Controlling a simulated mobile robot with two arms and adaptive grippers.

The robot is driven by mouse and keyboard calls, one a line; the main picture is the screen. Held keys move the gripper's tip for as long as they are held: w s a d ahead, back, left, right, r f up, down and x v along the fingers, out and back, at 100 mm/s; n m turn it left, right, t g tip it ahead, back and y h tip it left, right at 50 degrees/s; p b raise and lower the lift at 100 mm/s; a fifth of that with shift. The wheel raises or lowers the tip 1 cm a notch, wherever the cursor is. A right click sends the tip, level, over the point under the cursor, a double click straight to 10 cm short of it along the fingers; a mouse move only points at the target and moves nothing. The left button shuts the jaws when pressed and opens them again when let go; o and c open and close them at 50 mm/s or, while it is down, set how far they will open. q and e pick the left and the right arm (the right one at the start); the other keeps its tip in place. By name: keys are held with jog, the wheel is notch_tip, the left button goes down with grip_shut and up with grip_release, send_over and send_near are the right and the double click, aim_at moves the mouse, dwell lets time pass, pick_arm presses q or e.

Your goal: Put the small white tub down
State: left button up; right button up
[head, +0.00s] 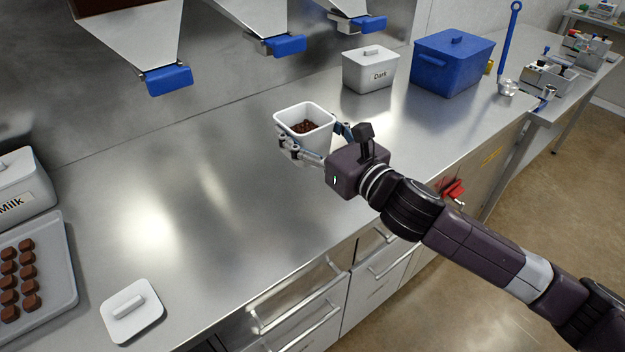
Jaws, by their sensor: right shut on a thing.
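The small white tub (318,141) is upright, without a lid, with brown pieces inside near its bottom. My right gripper (312,147) is shut around it, one finger on the left front side and the other on the right. The tub is over the steel counter (215,230); I cannot tell whether its base touches the counter, as the gripper hides part of it. A white lid with a handle (132,311) lies on the counter at the front left. My left gripper does not show.
A tub labelled Milk (22,187) and a tray of chocolates (62,262) are at the left. Hoppers with blue outlets (169,80) hang above. The middle counter is clear.

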notch_tip(320, 180, down, 12)
jog(key=shift+f+b, duration=0.1)
jog(key=shift+b, duration=0.55)
jog(key=shift+f, duration=0.25)
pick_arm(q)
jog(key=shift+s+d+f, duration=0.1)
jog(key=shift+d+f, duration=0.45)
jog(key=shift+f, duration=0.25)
pick_arm(e)
jog(key=shift+f, duration=0.15)
jog(key=o, duration=1.5)
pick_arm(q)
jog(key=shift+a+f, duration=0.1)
